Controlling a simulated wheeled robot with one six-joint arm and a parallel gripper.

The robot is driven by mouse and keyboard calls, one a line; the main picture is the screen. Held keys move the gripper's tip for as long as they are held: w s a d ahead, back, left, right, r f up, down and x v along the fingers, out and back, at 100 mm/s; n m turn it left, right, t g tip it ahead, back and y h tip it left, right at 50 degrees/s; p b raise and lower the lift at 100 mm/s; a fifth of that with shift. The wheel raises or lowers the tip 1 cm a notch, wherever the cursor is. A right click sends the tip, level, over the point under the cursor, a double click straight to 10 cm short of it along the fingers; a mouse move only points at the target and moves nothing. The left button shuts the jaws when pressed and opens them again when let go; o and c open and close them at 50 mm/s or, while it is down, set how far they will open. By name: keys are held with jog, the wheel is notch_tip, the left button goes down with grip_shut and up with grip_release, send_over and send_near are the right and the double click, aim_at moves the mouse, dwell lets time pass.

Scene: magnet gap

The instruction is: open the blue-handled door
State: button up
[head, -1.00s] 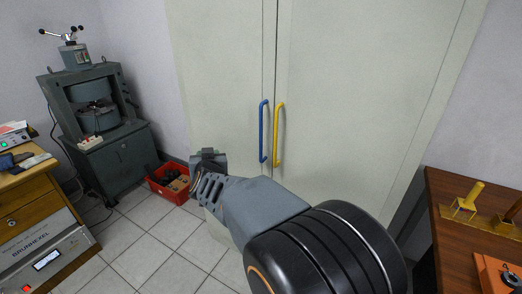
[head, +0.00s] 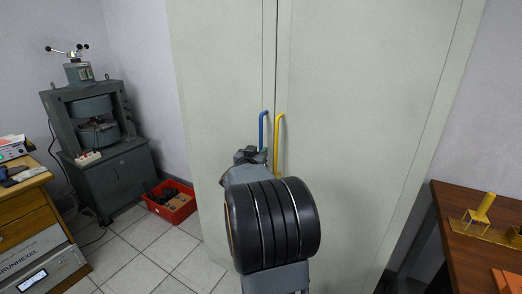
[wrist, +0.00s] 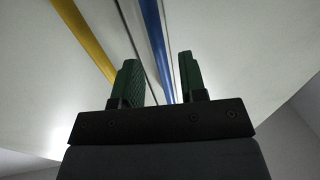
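The double-door pale cabinet has a blue handle (head: 262,129) on its left door (head: 222,90) and a yellow handle (head: 278,140) on its right door (head: 360,100). Both doors look shut. My gripper (head: 247,153) is at the lower part of the blue handle and hides its lower end. In the wrist view, my gripper (wrist: 160,82) is open, with two green fingers apart. The blue handle (wrist: 156,42) runs through the space between the fingers there; I see no finger pressed on it. The yellow handle (wrist: 85,40) lies outside the fingers, to the left.
A red crate (head: 172,212) with dark items stands on the tiled floor left of the cabinet. A grey press (head: 100,140) stands behind it. A wooden drawer unit (head: 28,222) is at far left, a brown table (head: 470,260) at right. Tiles before the crate are clear.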

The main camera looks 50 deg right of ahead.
aim_at(260, 148)
jog(key=shift+x, duration=1.9)
jog(key=shift+c, duration=0.4)
grip_shut()
